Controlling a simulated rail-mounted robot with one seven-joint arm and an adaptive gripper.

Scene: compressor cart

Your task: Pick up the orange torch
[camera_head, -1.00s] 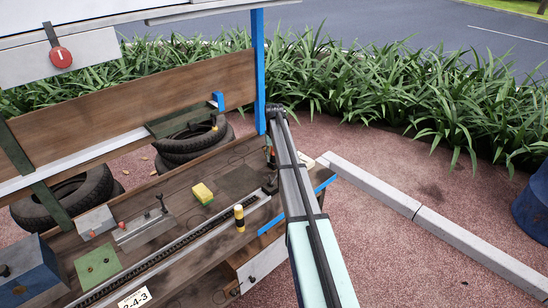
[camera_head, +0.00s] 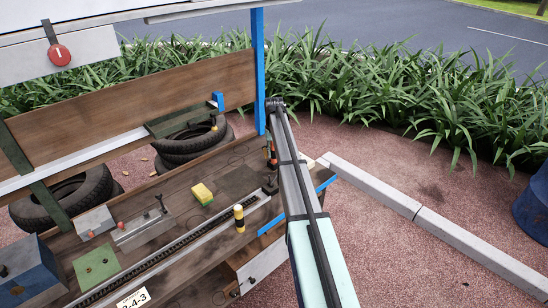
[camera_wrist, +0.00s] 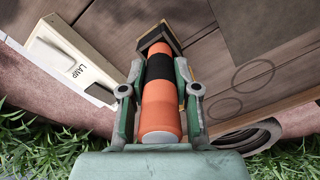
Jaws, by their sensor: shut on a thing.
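The orange torch (camera_wrist: 160,103) is a cylinder with a black band around its middle and a dark, flared head at the far end. In the wrist view it lies lengthwise between the two green-grey fingers of my gripper (camera_wrist: 159,78), which are shut on it. Its pale end cap faces the camera. In the head view a small orange part of the torch (camera_head: 272,155) shows beside my arm at the far right end of the wooden bench (camera_head: 170,182). My arm hides most of the gripper there. I cannot tell whether the torch touches the bench.
A cream box labelled LAMP (camera_wrist: 72,65) is left of the torch in the wrist view. A blue post (camera_head: 258,70) rises behind. Tyres (camera_head: 187,140) lie beyond the bench.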

